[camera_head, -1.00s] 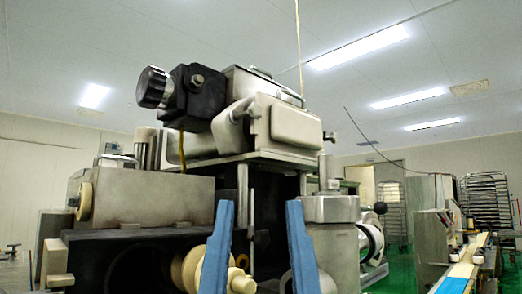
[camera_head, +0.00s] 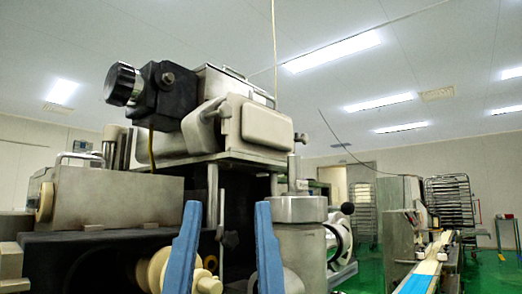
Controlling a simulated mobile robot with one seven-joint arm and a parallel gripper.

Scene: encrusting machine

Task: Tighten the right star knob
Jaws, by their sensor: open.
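My gripper (camera_head: 227,207) shows as two upright blue fingers at the bottom of the head view. They stand apart with nothing visible between their tips. The encrusting machine (camera_head: 115,200) fills the left and middle of the view behind them. Cream round parts (camera_head: 155,270) sit low on its front, partly hidden by the left finger. A smaller cream knob (camera_head: 208,283) shows just right of that finger, cut by the bottom edge. Another cream round knob (camera_head: 45,202) is on the box at far left. I cannot tell which of these is the right star knob.
A grey metal cylinder (camera_head: 300,235) stands close to the right finger. A black-ended handle (camera_head: 347,208) sticks out beyond it. A conveyor (camera_head: 430,262) is at right, with a rack (camera_head: 450,205) behind.

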